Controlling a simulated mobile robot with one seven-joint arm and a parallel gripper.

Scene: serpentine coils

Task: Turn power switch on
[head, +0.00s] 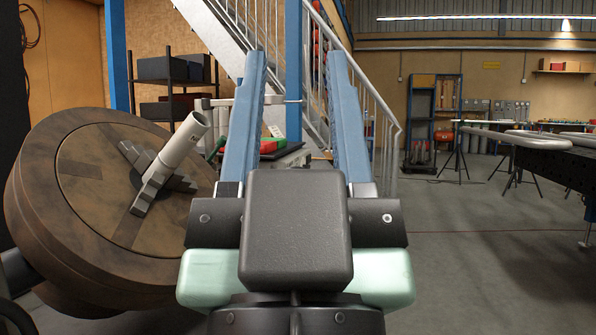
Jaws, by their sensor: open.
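My gripper (297,56) points away from the camera in the middle of the view. Its two long blue fingers stand wide apart with nothing between them. I cannot make out a thing that is clearly the power switch. At the left is a large, thick brown disc (85,235), tilted, with a grey metal piece and a pale cylinder (183,140) sticking out from its face. I cannot tell whether this is part of the switch. The gripper is to the right of the disc and appears apart from it. My gripper's body hides what lies straight below and behind it.
Behind the gripper are a metal staircase with a railing (377,95), blue posts and a dark shelf (172,82). A blue rack (434,110) stands at the far wall. A dark table (560,150) is at the right. The grey floor (470,240) at the right front is clear.

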